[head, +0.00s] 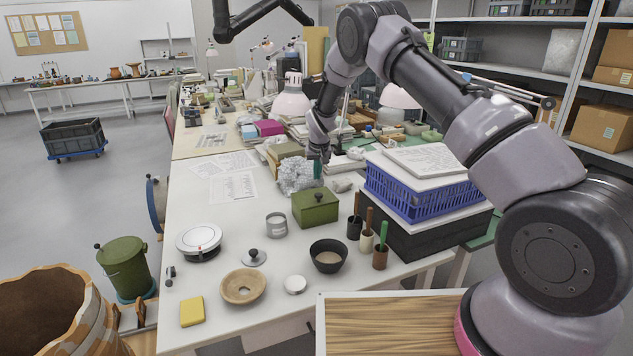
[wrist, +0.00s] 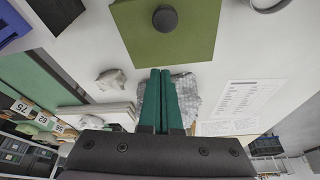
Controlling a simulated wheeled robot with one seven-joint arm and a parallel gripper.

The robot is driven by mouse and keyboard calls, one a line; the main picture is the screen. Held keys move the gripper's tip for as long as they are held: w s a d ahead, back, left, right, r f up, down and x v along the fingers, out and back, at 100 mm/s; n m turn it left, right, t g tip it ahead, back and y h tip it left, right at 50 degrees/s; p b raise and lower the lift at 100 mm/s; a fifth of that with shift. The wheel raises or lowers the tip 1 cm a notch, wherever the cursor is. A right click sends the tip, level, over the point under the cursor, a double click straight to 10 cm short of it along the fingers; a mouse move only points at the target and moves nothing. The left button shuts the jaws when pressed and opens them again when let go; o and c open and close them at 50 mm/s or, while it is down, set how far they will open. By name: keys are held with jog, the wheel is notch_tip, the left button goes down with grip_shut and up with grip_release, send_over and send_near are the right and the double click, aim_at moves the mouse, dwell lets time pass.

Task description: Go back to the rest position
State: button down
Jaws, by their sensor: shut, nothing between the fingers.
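My gripper (head: 318,170) is over the white worktable (head: 200,283), just behind the green lidded box (head: 315,208). In the wrist view its two green fingers (wrist: 161,75) lie together, shut and empty. The green box (wrist: 168,30) shows beyond the fingertips with its dark round knob. A crumpled grey-white heap (head: 296,174) lies beside and partly behind the fingers. A pale sherd-like lump (head: 341,185) lies to the right of the fingers in the head view; it also shows in the wrist view (wrist: 111,79).
A blue crate (head: 420,190) stands on a dark box at the right, under my arm. Books and lamps crowd the back.

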jog(key=s+d+r+m, duration=0.1)
jog(key=s+d+r, duration=0.15)
jog(key=r, duration=0.45)
jog(key=s+d+r, duration=0.1)
jog(key=d+r, duration=0.2)
jog(key=r, duration=0.4)
jog(key=s+d+r+m, duration=0.1)
jog(key=s+d+r, duration=0.1)
jog(key=r, duration=0.5)
jog(key=s+d+r+m+t+y, duration=0.1)
jog(key=s+d+r, duration=0.8)
jog(key=s+r, duration=0.3)
jog(key=s+d+r+m+t, duration=0.1)
jog(key=s+d+r, duration=0.25)
jog(key=s, duration=0.35)
jog(key=s+d+r, duration=0.2)
jog(key=s+r, duration=0.2)
jog(key=s, duration=0.3)
jog(key=s+d+m+t, duration=0.1)
jog(key=s+d, duration=0.1)
jog(key=s, duration=1.2)
jog(key=shift+s+d+f+m, duration=0.15)
jog(key=shift+s+f+m, duration=0.1)
jog(key=shift+f+m, duration=0.1)
